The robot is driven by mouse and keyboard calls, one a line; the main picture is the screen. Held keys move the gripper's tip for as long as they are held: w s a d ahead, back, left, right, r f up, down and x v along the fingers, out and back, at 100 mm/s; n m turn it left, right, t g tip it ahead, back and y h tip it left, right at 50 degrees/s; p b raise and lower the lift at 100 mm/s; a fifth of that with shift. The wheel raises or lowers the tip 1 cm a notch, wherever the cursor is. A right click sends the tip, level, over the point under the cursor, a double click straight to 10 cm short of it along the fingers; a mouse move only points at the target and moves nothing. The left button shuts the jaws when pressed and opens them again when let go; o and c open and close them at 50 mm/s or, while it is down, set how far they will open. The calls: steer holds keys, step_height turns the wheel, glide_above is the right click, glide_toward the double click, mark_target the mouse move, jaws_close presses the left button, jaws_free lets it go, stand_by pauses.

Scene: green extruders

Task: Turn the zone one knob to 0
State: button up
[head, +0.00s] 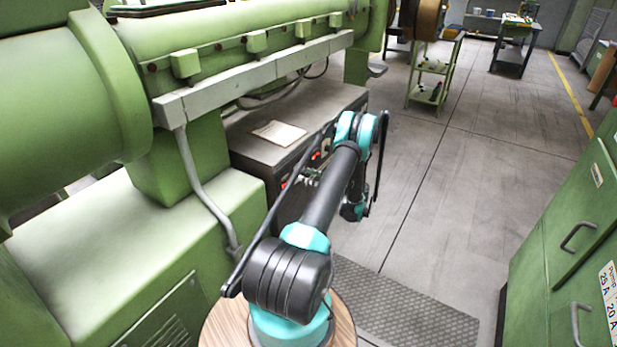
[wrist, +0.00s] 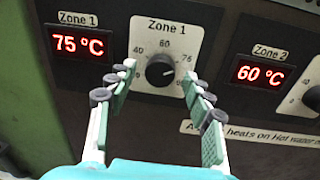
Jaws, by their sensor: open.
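The zone one knob (wrist: 160,70) is a round black dial on a white scale plate (wrist: 165,42) labelled "Zone 1" in the wrist view. Its white pointer mark is turned toward the right side of the scale, near 75. The Zone 1 display (wrist: 80,44) to its left reads 75 °C. My gripper (wrist: 160,80) is open, with one finger on each side of the knob in the picture. I cannot tell whether the fingertips touch the panel. In the head view my arm hides the knob and most of the gripper.
The Zone 2 display (wrist: 260,73) reads 60 °C, with the Zone 2 knob (wrist: 312,98) at the right edge. In the head view, a paper (head: 279,133) lies on the dark control cabinet (head: 345,95). Green drawers (head: 570,235) stand at the right, with open floor between.

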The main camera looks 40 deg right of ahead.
steer(key=shift+c, duration=0.6)
steer(key=c, duration=1)
steer(key=shift+c, duration=0.2)
steer(key=n, duration=0.4)
steer(key=shift+n, duration=0.3)
steer(key=n, duration=0.4)
steer(key=shift+r, duration=0.1)
steer(key=n+h, duration=0.1)
steer(key=n, duration=0.4)
steer(key=shift+n, duration=2.1)
